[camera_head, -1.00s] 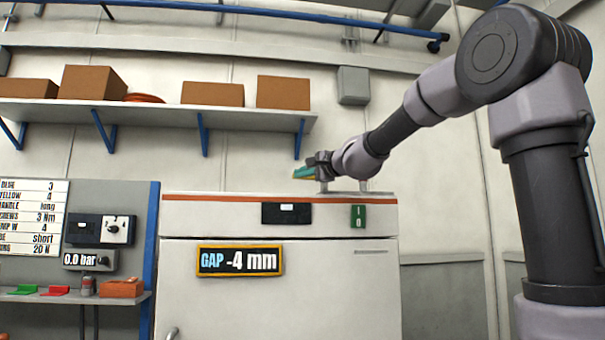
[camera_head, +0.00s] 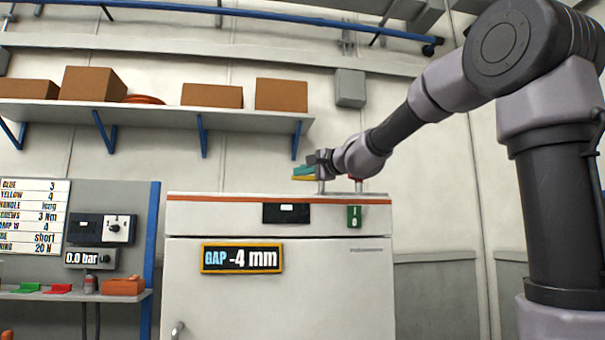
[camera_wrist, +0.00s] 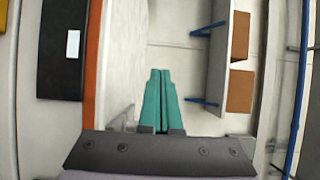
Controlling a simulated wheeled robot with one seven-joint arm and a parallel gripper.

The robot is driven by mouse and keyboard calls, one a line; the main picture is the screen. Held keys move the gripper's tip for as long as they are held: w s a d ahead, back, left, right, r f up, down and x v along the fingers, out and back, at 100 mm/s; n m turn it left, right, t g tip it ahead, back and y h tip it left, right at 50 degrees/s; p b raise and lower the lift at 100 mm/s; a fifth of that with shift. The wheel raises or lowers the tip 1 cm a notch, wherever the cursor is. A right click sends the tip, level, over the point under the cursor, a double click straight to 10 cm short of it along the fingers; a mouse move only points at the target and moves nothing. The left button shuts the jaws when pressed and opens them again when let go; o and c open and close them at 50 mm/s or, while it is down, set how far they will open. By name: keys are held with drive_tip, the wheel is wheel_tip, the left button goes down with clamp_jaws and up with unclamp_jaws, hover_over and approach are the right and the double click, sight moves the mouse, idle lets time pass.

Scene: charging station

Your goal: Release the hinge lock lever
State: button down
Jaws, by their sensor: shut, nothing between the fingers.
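My gripper (camera_head: 300,172) is shut and empty, with its teal fingers together above the back of the white cabinet (camera_head: 285,300). In the wrist view the closed fingers (camera_wrist: 160,78) point away from the camera, beside the cabinet's pale top. Nothing is between them. I cannot clearly make out a hinge lock lever in either view. A small red part (camera_head: 354,179) shows at the cabinet's top right, partly behind my arm; I cannot tell what it is. The cabinet front carries a display (camera_head: 241,258) reading GAP -4 mm.
A wall shelf (camera_head: 150,116) with cardboard boxes (camera_head: 281,95) is behind and above the cabinet; it also shows in the wrist view (camera_wrist: 218,60). A green switch (camera_head: 354,216) sits on the cabinet front. A side bench (camera_head: 60,297) with a 0.0 bar gauge (camera_head: 90,259) stands at left.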

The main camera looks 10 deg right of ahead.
drive_tip(key=s+a, duration=0.4)
drive_tip(key=s, duration=0.2)
drive_tip(key=shift+s, duration=0.25)
idle(0.3)
